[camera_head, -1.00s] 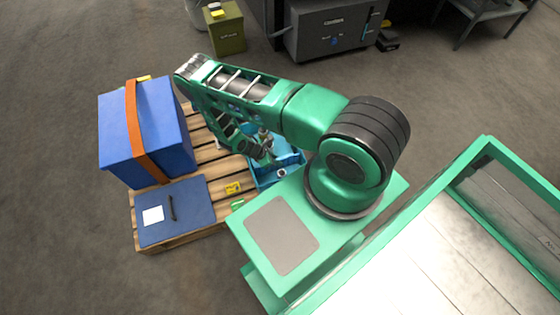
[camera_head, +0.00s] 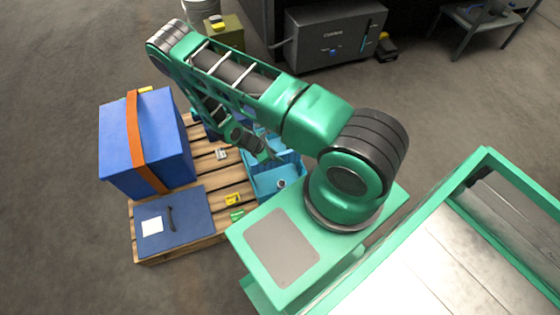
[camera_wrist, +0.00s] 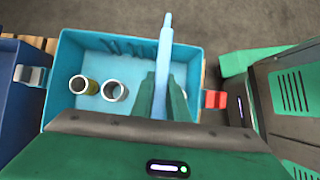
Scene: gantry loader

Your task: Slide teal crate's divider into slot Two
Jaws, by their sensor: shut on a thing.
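The teal crate (camera_head: 268,186) stands on the pallet beside my base, partly behind my arm. In the wrist view its rim (camera_wrist: 85,37) frames a light-blue inside with dark slot marks (camera_wrist: 128,47) along the far wall. My gripper (camera_wrist: 163,98) is shut on the light-blue divider (camera_wrist: 165,58), seen nearly edge-on over the crate's right part. The divider's far tip reaches past the far rim in that view. I cannot tell how deep it sits or which slot it lines up with. Slot labels are not readable. In the head view my gripper is mostly hidden.
Two short round tubes (camera_wrist: 114,90) (camera_wrist: 78,84) stand in the crate's left part. A grey latch (camera_wrist: 30,76) and a red latch (camera_wrist: 215,99) flank it. A blue box with an orange strap (camera_head: 152,140) and a flat blue case (camera_head: 190,215) share the pallet (camera_head: 205,165).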

